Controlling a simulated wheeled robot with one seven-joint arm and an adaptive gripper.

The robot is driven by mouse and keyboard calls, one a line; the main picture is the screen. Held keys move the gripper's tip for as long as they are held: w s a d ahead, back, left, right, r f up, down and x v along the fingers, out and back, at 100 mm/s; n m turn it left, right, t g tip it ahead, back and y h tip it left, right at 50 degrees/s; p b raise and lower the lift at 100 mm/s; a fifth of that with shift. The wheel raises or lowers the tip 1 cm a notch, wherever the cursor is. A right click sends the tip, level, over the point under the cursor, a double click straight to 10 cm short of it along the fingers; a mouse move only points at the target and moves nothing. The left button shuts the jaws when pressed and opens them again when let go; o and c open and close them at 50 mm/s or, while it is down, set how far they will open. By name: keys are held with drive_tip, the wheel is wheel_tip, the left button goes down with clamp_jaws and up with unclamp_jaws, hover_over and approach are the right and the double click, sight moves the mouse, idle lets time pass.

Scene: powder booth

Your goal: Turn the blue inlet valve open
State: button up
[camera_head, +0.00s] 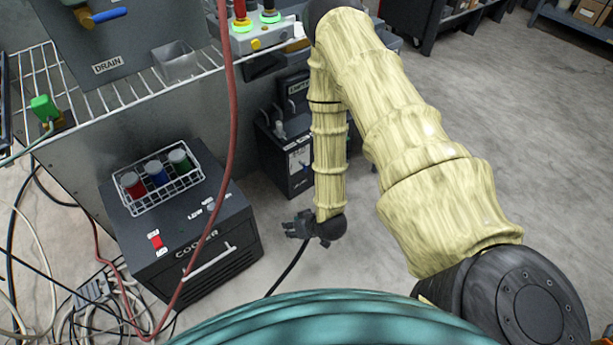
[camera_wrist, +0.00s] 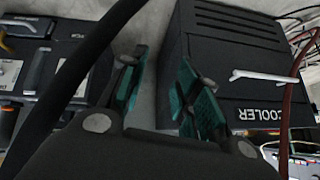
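A blue lever handle (camera_head: 108,15) on a brass-coloured fitting shows at the top left of the head view, on a grey panel. A DRAIN label (camera_head: 108,65) is below it on the same panel. I see no inlet label, so I cannot tell for sure that this is the inlet valve. My gripper (camera_head: 292,227) hangs low, right of the cooler and far from the blue handle. In the wrist view my gripper (camera_wrist: 163,60) has its two teal-padded fingers apart with nothing between them. The valve does not show in the wrist view.
A black cooler (camera_head: 190,260) carries a wire basket (camera_head: 135,205) of coloured jars. A wire shelf (camera_head: 35,140) runs along the left. A red hose (camera_head: 228,120) hangs across the front. Red and green buttons (camera_head: 255,32) are at the top. Floor on the right is clear.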

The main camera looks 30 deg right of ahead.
drive_tip(key=w+d+f+t+b, duration=0.3)
drive_tip(key=w+d+f+b, duration=0.15)
drive_tip(key=w+b, duration=0.2)
drive_tip(key=n+t+b, duration=0.1)
drive_tip(key=t+b, duration=0.7)
drive_tip(key=b, duration=1)
approach(306, 166)
drive_tip(key=shift+h, duration=0.3)
drive_tip(key=w+b, duration=0.1)
drive_tip(key=w, duration=0.1)
drive_tip(key=w+b, duration=0.1)
drive_tip(key=w, duration=0.2)
drive_tip(key=w+b, duration=0.2)
drive_tip(key=w, duration=0.1)
drive_tip(key=shift+w+a, duration=0.2)
drive_tip(key=shift+a, duration=0.1)
drive_tip(key=shift+w+r, duration=0.15)
drive_tip(key=shift+w, duration=0.5)
clamp_jaws()
